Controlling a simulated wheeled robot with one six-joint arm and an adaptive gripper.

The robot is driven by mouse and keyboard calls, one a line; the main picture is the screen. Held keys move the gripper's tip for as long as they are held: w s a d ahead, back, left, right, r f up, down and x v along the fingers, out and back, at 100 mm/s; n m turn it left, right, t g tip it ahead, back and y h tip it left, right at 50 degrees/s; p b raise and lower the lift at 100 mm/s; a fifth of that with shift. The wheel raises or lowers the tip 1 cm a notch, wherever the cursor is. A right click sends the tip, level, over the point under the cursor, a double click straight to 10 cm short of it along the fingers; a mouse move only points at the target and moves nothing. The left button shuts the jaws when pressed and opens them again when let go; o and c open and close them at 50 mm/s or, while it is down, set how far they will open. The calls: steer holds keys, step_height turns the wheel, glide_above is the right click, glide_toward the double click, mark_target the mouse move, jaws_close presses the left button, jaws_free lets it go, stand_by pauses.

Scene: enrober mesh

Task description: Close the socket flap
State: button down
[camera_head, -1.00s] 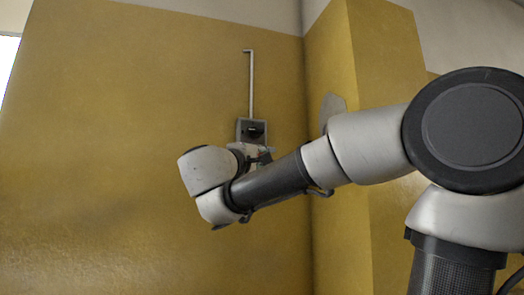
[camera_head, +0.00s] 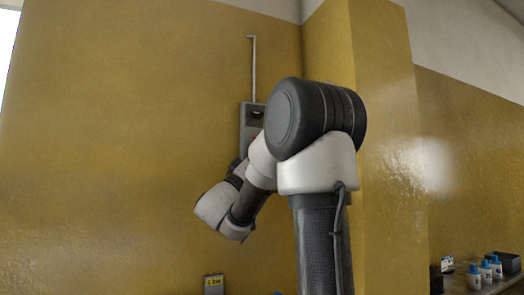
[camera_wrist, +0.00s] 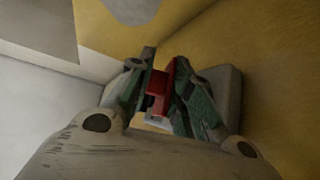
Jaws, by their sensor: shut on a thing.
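The grey socket box (camera_head: 246,117) is on the yellow wall below a thin vertical conduit in the head view. A dark opening shows near its top, and my arm covers part of its right and lower side. In the wrist view a grey box-like body (camera_wrist: 228,88), seemingly the socket box, stands right of my fingers. My gripper (camera_wrist: 161,68) is shut on a red part (camera_wrist: 158,84) that shows between its dark green fingers. I cannot tell whether this red part is the flap. In the head view the fingers are hidden behind my arm.
The conduit (camera_head: 253,70) runs up the wall above the box. A yellow pillar (camera_head: 385,120) juts out to the right. At the lower right, a shelf (camera_head: 470,284) holds white bottles (camera_head: 486,271) with blue caps and a dark bin (camera_head: 507,262). A small labelled grey object (camera_head: 214,284) is at the bottom.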

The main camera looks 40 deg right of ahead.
steer(key=shift+w+f+m+g, duration=0.1)
steer(key=shift+f+m+g, duration=0.05)
steer(key=shift+m+g, duration=1)
